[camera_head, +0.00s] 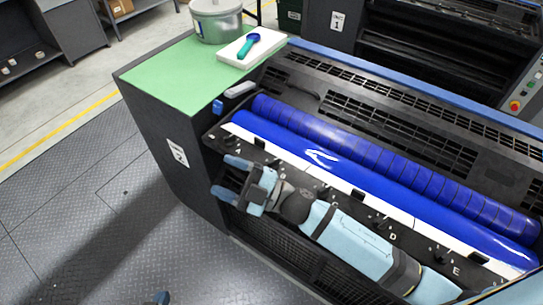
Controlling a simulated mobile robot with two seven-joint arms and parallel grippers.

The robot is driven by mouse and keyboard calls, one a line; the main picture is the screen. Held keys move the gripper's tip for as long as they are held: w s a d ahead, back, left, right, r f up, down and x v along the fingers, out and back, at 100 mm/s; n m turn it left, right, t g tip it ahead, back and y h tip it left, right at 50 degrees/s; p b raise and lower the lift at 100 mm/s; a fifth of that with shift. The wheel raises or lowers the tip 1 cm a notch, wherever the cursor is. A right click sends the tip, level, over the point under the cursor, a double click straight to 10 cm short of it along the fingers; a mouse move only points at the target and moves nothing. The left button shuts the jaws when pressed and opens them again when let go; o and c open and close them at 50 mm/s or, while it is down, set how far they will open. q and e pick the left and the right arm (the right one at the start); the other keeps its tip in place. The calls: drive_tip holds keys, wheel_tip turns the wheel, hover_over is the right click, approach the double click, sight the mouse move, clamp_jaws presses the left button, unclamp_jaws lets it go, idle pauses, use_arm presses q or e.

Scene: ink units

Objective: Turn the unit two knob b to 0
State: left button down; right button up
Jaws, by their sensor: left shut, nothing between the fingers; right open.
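Unit two (172,185), with its "UNIT 2" plate (177,153), has a dark panel strip along its blue rollers. The strip carries letters; A (238,150), D (393,237) and E (456,270) show. Knob b and its letter cannot be made out; my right arm covers part of that stretch. My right gripper (222,176) is open at the strip's left end, below the A, its fingers pointing left. Whether it touches a knob cannot be told. Only the tip of my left gripper (159,298) shows at the bottom edge, low over the floor, shut and empty.
A green top (170,77) on unit two's left end holds a metal can (214,20) and a white pad (248,47) with a teal-and-blue tool (249,45). Unit one (337,22) stands behind. Open floor (70,215) lies at left.

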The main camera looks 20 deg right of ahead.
drive_tip(key=s+a+r+n+g+y, duration=0.1)
drive_tip(key=a+n+g, duration=0.1)
drive_tip(key=n+g, duration=0.4)
drive_tip(key=s+a+r+n+g, duration=0.1)
drive_tip(key=a+r+n+g, duration=0.15)
drive_tip(key=n+g, duration=0.25)
drive_tip(key=n+h+p, duration=0.2)
drive_tip(key=n+h, duration=0.4)
drive_tip(key=h, duration=1.4)
approach(273, 160)
drive_tip(key=shift+n, duration=0.3)
wheel_tip(273, 160, down, 8)
drive_tip(key=p, duration=0.2)
drive_tip(key=shift+p, duration=0.3)
drive_tip(key=shift+f, duration=0.7)
use_arm(q)
drive_tip(key=r, duration=0.1)
drive_tip(key=a+r, duration=0.1)
drive_tip(key=r, duration=0.1)
drive_tip(key=shift+s+r+n, duration=0.1)
drive_tip(key=shift+r+n, duration=0.2)
drive_tip(key=shift+n, duration=0.1)
